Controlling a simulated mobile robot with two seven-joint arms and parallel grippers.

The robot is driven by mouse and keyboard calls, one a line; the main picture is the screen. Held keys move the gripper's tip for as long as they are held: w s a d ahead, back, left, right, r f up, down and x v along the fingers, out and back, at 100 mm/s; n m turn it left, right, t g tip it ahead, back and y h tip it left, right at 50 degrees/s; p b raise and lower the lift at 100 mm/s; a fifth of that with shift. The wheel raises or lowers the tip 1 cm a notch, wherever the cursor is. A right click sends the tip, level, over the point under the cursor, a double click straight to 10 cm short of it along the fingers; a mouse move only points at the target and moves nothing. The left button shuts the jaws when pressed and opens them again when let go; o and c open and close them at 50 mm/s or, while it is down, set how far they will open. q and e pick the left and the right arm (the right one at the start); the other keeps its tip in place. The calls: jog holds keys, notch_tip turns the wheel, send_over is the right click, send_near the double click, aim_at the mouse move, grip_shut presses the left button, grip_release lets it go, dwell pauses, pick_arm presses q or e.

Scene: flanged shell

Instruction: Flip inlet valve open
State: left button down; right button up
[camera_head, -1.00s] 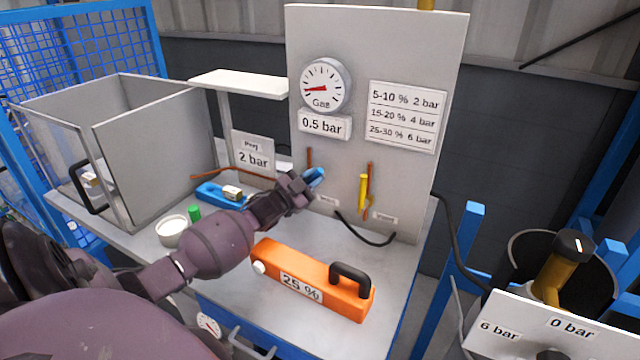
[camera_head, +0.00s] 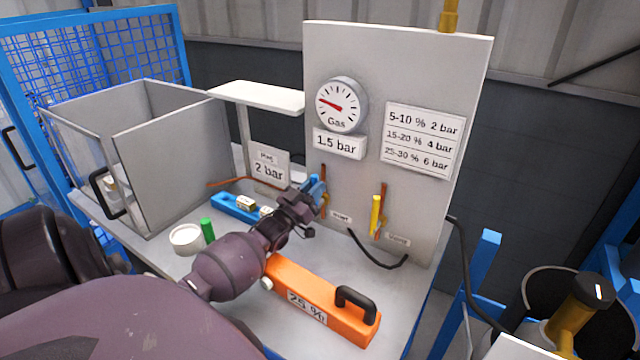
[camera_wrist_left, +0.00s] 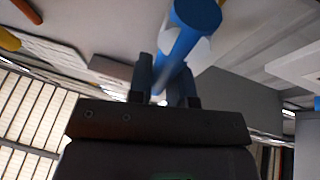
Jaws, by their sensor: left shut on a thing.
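A blue valve handle (camera_head: 317,184) sits at the lower left of the upright grey panel (camera_head: 330,60), above a small label too small to read surely. My left gripper (camera_head: 309,198) is at this handle, its fingers shut on it. In the left wrist view the blue handle (camera_wrist_left: 180,45) lies between the two dark fingers (camera_wrist_left: 165,85). A second valve with a yellow handle (camera_head: 376,215) points up and down to its right, untouched. The gas gauge (camera_head: 341,104) has a sign reading 1.5 bar (camera_head: 339,144). My right gripper is out of view.
An orange 25 % block (camera_head: 320,303) with a black handle lies close under my left forearm. A white cup (camera_head: 186,239), a green cylinder (camera_head: 207,230) and a blue tray (camera_head: 232,207) stand behind it. A black hose (camera_head: 375,252) loops below the panel.

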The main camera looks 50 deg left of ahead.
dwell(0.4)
pick_arm(q)
jog(key=c, duration=1.3)
grip_release()
jog(key=shift+o, duration=1.2)
jog(key=shift+w, duration=0.1)
